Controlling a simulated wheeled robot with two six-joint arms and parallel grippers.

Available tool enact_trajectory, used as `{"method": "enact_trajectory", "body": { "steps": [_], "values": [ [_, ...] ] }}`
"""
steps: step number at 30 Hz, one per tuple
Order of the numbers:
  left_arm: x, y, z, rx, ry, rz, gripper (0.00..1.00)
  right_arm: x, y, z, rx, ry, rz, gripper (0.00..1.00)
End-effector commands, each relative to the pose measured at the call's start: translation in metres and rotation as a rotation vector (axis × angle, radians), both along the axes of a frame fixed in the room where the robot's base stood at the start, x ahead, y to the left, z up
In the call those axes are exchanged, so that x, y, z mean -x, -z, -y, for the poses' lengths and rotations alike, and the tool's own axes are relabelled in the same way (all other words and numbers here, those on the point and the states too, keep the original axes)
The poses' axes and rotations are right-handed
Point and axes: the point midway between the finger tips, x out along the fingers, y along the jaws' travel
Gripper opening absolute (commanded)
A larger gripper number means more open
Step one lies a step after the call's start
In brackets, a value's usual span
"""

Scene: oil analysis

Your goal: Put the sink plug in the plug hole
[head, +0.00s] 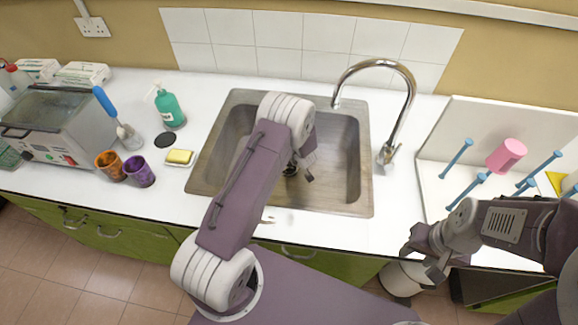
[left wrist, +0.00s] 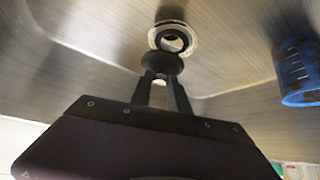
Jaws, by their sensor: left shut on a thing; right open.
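My left arm reaches down into the steel sink (head: 345,195) in the head view. My left gripper (left wrist: 162,80) is shut on the black sink plug (left wrist: 162,62), seen in the left wrist view. The plug hole (left wrist: 173,38), with a pale round rim, shows just beyond the plug in that view. The plug appears close to the hole and not seated in it; whether they touch I cannot tell. My right gripper (head: 432,250) is open and empty by the counter's front edge.
A blue cup (left wrist: 298,72) is in the sink. A sponge dish (head: 180,158), black disc (head: 165,139), soap bottle (head: 169,108) and two cups are left; a peg rack (head: 495,115) is right.

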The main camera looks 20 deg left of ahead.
Motion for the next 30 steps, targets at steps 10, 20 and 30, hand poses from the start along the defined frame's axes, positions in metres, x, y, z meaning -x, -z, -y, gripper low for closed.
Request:
{"method": "enact_trajectory", "body": {
  "steps": [10,20,30],
  "values": [
    [0.005,0.024,-0.01,-0.002,0.001,-0.004,0.0,0.0,0.007,0.0,0.0,0.0,0.001,0.43],
    [0.004,0.046,-0.01,0.0,0.001,0.0,0.0,0.0,0.009,0.0,0.0,0.0,0.0,0.43],
    [0.004,0.05,-0.01,0.0,0.001,0.0,0.43,0.0,0.011,0.0,0.0,0.0,0.0,0.43]
  ]
}}
